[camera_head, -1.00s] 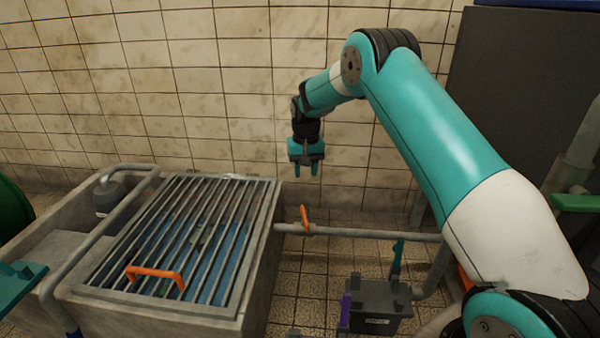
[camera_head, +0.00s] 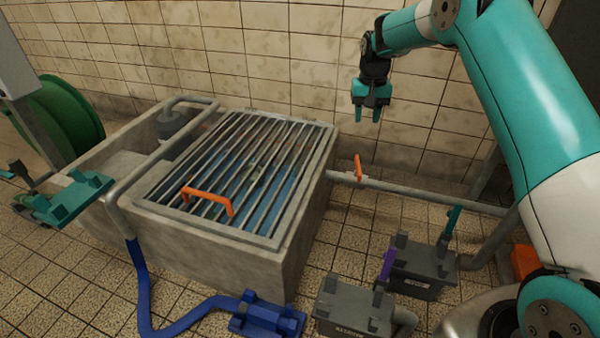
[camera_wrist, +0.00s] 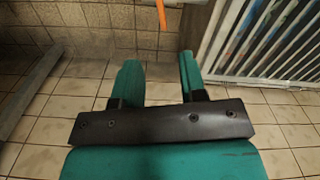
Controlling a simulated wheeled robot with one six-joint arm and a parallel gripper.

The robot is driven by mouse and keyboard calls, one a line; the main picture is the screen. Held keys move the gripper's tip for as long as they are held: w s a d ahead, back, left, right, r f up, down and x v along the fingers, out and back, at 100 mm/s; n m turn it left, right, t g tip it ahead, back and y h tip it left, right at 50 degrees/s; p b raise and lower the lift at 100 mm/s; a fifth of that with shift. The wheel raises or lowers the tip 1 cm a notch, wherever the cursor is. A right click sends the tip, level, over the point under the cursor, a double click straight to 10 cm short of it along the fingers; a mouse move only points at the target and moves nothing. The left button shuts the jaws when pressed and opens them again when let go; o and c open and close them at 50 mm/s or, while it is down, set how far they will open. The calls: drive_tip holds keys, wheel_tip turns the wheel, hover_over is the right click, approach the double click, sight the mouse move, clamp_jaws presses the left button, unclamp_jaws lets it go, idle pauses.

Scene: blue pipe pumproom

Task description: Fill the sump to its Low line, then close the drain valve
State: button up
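The sump (camera_head: 215,255) is a concrete tank with a metal grate (camera_head: 262,140) over it and an orange handle (camera_head: 207,197) on the grate. Blue water (camera_head: 236,195) shows between the bars; no Low line can be made out. An orange lever (camera_head: 358,167) stands on the grey pipe leaving the sump's right side; it looks like the drain valve. My gripper (camera_head: 368,114) hangs above and behind that lever, empty, with its fingers apart. In the wrist view my gripper (camera_wrist: 160,80) is open, and an orange strip (camera_wrist: 162,14) shows beyond the fingertips.
A blue hose (camera_head: 145,300) runs over the floor to a blue fitting (camera_head: 267,317). Grey boxes with a purple lever (camera_head: 387,265) and a teal lever (camera_head: 452,222) stand at right. A green reel (camera_head: 70,115) and teal bracket (camera_head: 72,198) are at left. The tiled wall is close behind.

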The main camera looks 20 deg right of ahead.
sight(359, 163)
wheel_tip(359, 163, down, 17)
drive_tip(key=b, duration=1)
drive_tip(key=shift+f, duration=0.2)
clamp_jaws()
